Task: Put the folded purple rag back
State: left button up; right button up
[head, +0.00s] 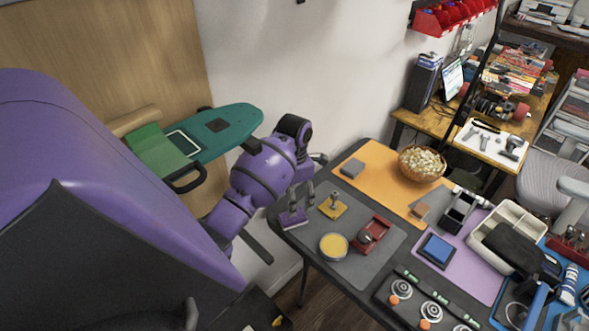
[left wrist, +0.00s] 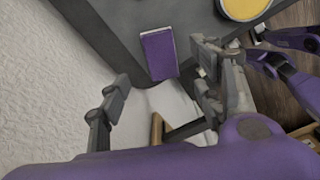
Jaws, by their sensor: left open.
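The folded purple rag (head: 292,219) is a small flat rectangle near the left edge of the grey table in the head view. In the left wrist view the rag (left wrist: 158,53) lies flat, one short end close to the table edge. My left gripper (head: 300,198) is just above it and partly hides it in the head view. In the left wrist view the left gripper (left wrist: 162,76) is open, its fingers on either side of the rag's near end, with nothing held.
A round yellow tin (head: 333,246), a yellow stand (head: 333,206) and a red vise (head: 372,236) stand close to the rag. An orange mat (head: 375,165) and a basket (head: 421,166) lie farther back. A green ironing board (head: 215,130) is at the wall.

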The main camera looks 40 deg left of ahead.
pick_arm(q)
jog(key=shift+r, duration=2.25)
